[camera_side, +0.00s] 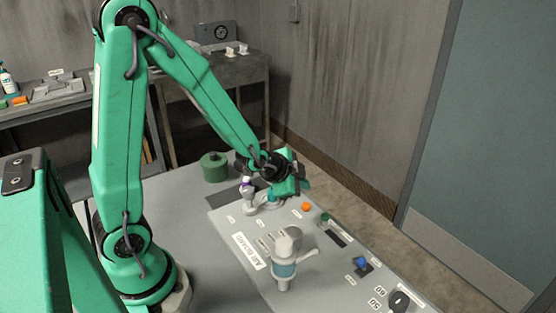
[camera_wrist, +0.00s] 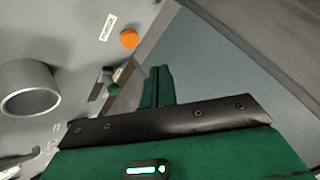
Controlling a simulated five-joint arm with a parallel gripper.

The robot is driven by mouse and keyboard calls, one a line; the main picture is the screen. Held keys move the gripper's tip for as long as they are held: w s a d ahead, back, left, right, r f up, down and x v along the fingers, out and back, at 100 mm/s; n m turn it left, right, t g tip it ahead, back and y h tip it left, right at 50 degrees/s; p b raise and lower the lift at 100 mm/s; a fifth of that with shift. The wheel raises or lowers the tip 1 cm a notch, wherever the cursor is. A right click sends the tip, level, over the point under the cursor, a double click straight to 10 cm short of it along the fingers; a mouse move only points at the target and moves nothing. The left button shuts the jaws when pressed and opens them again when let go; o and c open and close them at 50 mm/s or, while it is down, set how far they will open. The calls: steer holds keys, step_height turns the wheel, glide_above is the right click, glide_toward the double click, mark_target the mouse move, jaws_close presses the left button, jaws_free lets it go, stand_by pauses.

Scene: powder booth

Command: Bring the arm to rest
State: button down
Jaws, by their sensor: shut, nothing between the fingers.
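My green arm reaches from the left over the grey control board (camera_side: 232,222) in the side view. My gripper (camera_side: 300,184) is above the far part of the board, close to the orange button (camera_side: 306,207); its fingertips are hard to make out there. In the wrist view my gripper's green fingers (camera_wrist: 158,86) are together with nothing between them. The orange button also shows in the wrist view (camera_wrist: 129,38), left of the fingers, apart from them. A green knob (camera_wrist: 114,90) is just left of the fingers in that view.
A grey valve with a lever (camera_side: 285,268) stands on the near board. A purple-topped fitting (camera_side: 246,189) rises beside my wrist. A blue switch (camera_side: 361,264) and black dial (camera_side: 399,301) are at the right. A green round container (camera_side: 214,167) stands behind.

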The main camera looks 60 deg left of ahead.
stand_by(0.4)
steer(key=s+d+r+n+g, duration=0.1)
steer(key=s+r+n, duration=0.3)
steer(key=s+r, duration=0.3)
steer(key=s+d+r+n+g, duration=0.2)
steer(key=s+r+n, duration=0.2)
steer(key=s+r, duration=0.4)
steer(key=shift+s+r+g+h, duration=0.3)
steer(key=shift+s, duration=2)
stand_by(0.6)
